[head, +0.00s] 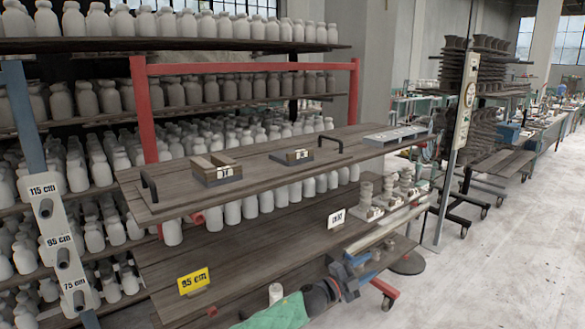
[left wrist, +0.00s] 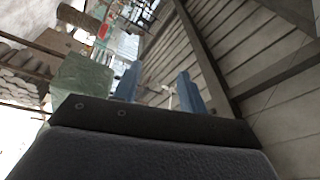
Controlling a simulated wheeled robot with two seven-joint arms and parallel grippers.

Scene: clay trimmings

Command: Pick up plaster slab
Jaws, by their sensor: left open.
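A flat, pale grey slab (head: 395,135) lies at the right end of the upper board; it looks most like the plaster slab, though I cannot confirm its material. Small dark marks show on it. My left gripper (head: 354,269) has blue fingers and is in front of the lower board, below and apart from the slab. In the left wrist view the gripper (left wrist: 160,90) is open, with nothing held between its fingers. The slab is not clearly seen there. My right gripper is not in view.
Stacked pale pieces (head: 365,197) stand at the right of the lower board (head: 240,245). Pale bottles fill the shelves behind. Floor is open at right.

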